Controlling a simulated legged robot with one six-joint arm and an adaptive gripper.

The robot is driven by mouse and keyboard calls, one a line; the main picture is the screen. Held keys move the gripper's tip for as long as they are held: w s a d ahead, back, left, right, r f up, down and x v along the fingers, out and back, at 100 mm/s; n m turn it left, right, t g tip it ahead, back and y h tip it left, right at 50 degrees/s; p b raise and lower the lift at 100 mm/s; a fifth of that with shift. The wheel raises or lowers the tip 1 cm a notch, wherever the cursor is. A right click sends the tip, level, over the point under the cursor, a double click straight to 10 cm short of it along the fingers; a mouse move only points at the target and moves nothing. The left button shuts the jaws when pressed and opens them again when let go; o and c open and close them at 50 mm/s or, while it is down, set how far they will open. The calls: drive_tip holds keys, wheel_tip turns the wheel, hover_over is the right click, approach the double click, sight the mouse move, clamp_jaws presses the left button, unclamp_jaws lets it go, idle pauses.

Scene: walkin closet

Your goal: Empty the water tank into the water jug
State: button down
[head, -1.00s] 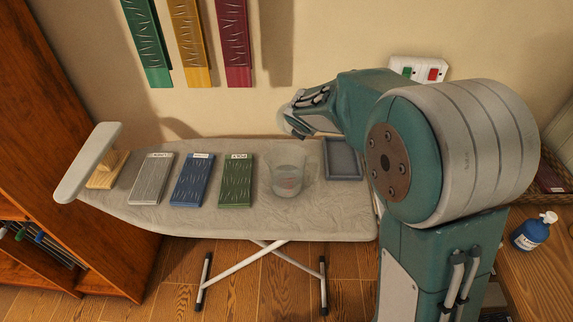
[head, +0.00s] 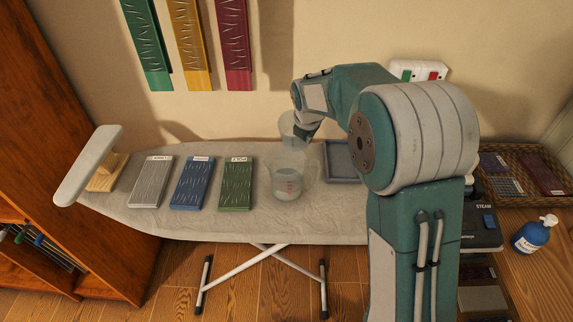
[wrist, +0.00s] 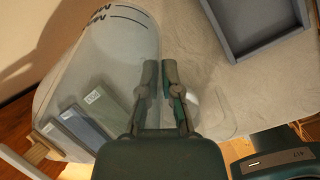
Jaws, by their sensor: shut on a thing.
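My gripper (head: 308,124) is shut on the clear water tank (head: 288,128) and holds it in the air above the back edge of the ironing board. In the wrist view the tank (wrist: 120,60), with dark MAX and MIN marks, fills the left side beside my gripper's fingers (wrist: 160,75). The clear water jug (head: 287,184) has red marks and stands upright on the board, just below and in front of the tank. The water level in the tank is too unclear to tell.
The ironing board (head: 140,222) holds grey, blue and green sample boards (head: 193,183) left of the jug. A grey tray (head: 342,163) lies right of it. A wicker basket (head: 525,160) and blue bottle (head: 533,234) stand on the right-hand counter.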

sight(305, 147)
drive_tip(key=shift+w+f+g, duration=0.4)
drive_tip(key=shift+f+g, duration=0.2)
drive_tip(key=shift+f, duration=0.2)
drive_tip(key=shift+w+d+f+g+y+b, duration=0.15)
drive_tip(key=shift+w+g+b, duration=0.15)
drive_tip(key=shift+g, duration=0.35)
drive_tip(key=shift+w+a+f+g+y+b, duration=0.1)
drive_tip(key=shift+w+f+g+y+b, duration=0.2)
drive_tip(key=shift+g, duration=0.3)
drive_tip(key=shift+w+d+f+g+y+b, duration=0.1)
drive_tip(key=shift+w+g+b, duration=0.2)
drive_tip(key=shift+g, duration=0.35)
